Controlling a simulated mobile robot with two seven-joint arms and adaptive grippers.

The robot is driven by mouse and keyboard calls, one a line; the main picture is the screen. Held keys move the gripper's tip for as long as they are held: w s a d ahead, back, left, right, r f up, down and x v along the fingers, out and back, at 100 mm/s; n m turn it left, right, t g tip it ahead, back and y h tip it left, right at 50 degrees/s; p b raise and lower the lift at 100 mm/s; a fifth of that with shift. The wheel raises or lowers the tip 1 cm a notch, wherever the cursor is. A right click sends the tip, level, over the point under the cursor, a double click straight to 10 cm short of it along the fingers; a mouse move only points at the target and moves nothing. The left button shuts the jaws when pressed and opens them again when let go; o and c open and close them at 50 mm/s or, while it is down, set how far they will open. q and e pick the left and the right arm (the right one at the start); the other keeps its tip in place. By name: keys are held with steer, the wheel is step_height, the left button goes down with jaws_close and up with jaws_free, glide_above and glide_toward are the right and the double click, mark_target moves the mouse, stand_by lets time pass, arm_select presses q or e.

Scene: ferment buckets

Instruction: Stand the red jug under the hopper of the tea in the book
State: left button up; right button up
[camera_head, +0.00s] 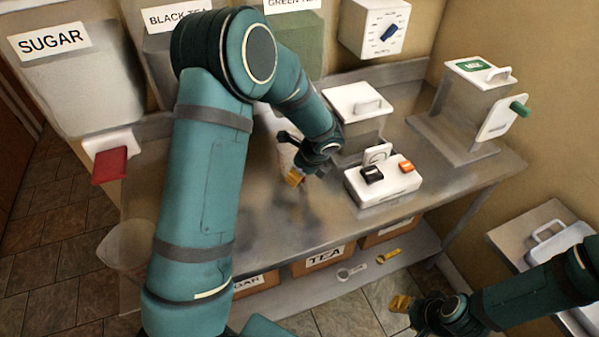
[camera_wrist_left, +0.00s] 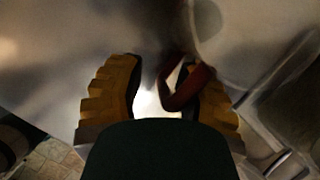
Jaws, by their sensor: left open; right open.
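In the left wrist view, a dark red loop handle (camera_wrist_left: 188,90), probably the red jug's, sits between the open yellow fingers of my left gripper (camera_wrist_left: 163,85), close to the right finger. A bright pale area shows beside it; the jug's body is unclear. In the head view my left gripper (camera_head: 294,177) is low over the steel table, with a pale shape behind it mostly hidden. My right gripper (camera_head: 402,304) is open and empty, in front of the table. Hoppers labelled BLACK TEA (camera_head: 178,17) and GREEN TEA (camera_head: 292,5) are on the back wall, partly covered by my left arm. I cannot identify the book.
The SUGAR hopper (camera_head: 80,88) has a red lever (camera_head: 109,165). A white box with black and orange parts (camera_head: 381,187), a lidded steel bin (camera_head: 357,130) and a green-handled machine (camera_head: 468,108) stand on the table (camera_head: 330,235). A clear bucket (camera_head: 122,245) is at left.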

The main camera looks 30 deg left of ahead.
arm_select(q)
steer(key=shift+r, duration=0.25)
steer(key=shift+p+v, duration=0.3)
steer(key=shift+v, duration=0.95)
steer(key=s+d, duration=0.1)
steer(key=d, duration=0.7)
steer(key=s+d, duration=0.1)
steer(key=d, duration=0.3)
steer(key=shift+s+r+b, duration=0.1)
steer(key=shift+s+b, duration=0.2)
steer(key=shift+s, duration=0.05)
